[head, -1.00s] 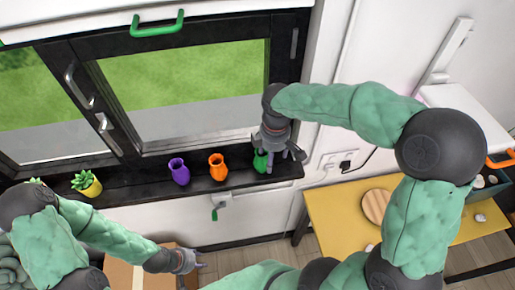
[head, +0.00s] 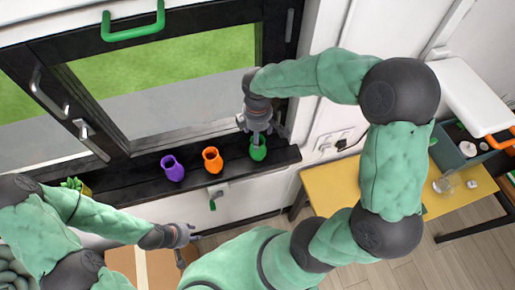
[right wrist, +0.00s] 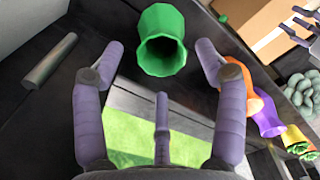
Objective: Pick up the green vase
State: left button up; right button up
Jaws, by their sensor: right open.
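The green vase (head: 258,151) stands on the black window sill near its right end. My right gripper (head: 258,134) is above it and partly hides it. In the right wrist view, the green vase (right wrist: 163,62) has its open mouth turned toward the camera. The spread fingers of my right gripper (right wrist: 161,50) are on either side of it, with gaps showing, so it is open and empty. My left gripper (head: 190,240) is low at the front, away from the vase, its fingers apart and empty. It also shows at the right wrist view's upper right corner (right wrist: 299,27).
An orange vase (head: 212,160) and a purple vase (head: 172,168) stand left of the green one on the sill (head: 232,176). A potted plant (head: 74,184) is farther left. The window frame rises behind. A yellow table (head: 331,187) is at right, a cardboard box (head: 160,270) below.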

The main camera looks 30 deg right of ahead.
notch_tip(320, 180, down, 5)
jog(key=shift+s+r, duration=0.15)
jog(key=shift+r, duration=0.05)
jog(key=c, duration=1.3)
